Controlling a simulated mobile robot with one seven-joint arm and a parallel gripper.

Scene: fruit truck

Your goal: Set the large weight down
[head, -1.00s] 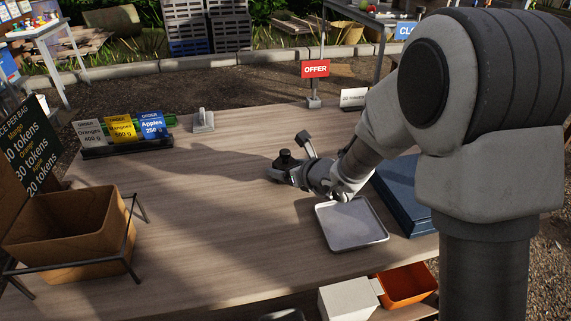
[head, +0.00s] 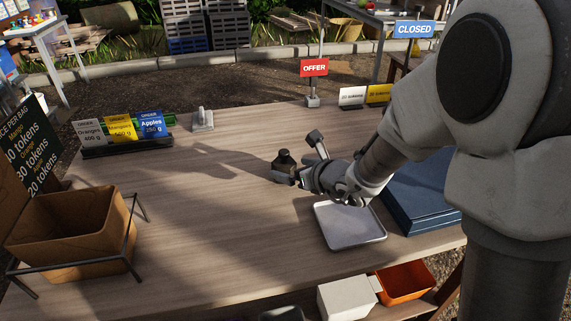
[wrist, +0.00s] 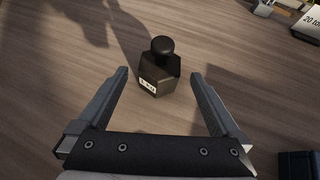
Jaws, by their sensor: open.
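The large weight (head: 284,162) is a black, faceted block with a round knob on top. It stands upright on the wooden table (head: 190,220), near its middle. In the wrist view the weight (wrist: 160,72) shows a small white label and sits just ahead of the fingertips, touching neither finger. My gripper (wrist: 164,78) is open and empty, its fingers spread to either side behind the weight. In the head view my gripper (head: 298,178) is right of the weight, low over the table.
A grey metal tray (head: 350,226) and a blue box (head: 420,195) lie to the right, below my arm. A cardboard bin (head: 70,235) in a wire frame stands at the left. Order cards (head: 120,130) stand at the back left. The table's middle left is clear.

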